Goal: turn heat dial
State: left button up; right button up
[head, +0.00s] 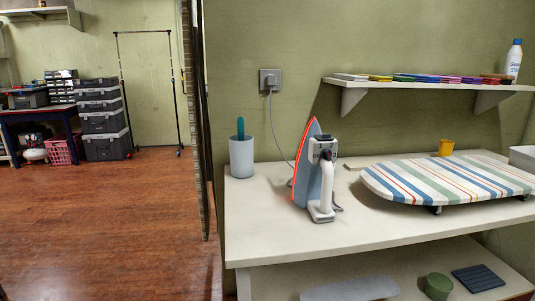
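An iron (314,170) stands upright on its heel on the white worktop, left of the striped ironing board. Its soleplate edge shows red-orange along the left side, and its white handle faces right. A small dark round part, possibly the heat dial (325,155), sits near the top of the handle; its setting is too small to read. A cord (274,120) hangs from a wall plug (270,80) behind the iron. Neither of my grippers is in view.
The striped ironing board (450,181) fills the worktop's right side. A grey cup (242,157) stands at the back left. A yellow cup (446,147) is behind the board. A wall shelf (430,84) overhangs the back. The worktop's front left (262,225) is clear.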

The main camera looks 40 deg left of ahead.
aim_at(326, 153)
jog(key=i+l+u, duration=0.1)
jog(key=u, duration=0.35)
jog(key=i+l+u, duration=0.15)
jog(key=u, duration=0.25)
jog(key=i+l+u, duration=0.1)
jog(key=u, duration=0.35)
jog(key=l+u, duration=0.2)
jog(key=u, duration=0.25)
jog(key=l+u, duration=0.25)
jog(key=u, duration=0.15)
jog(key=l+u, duration=0.2)
jog(key=u, duration=0.25)
jog(key=i+l, duration=0.05)
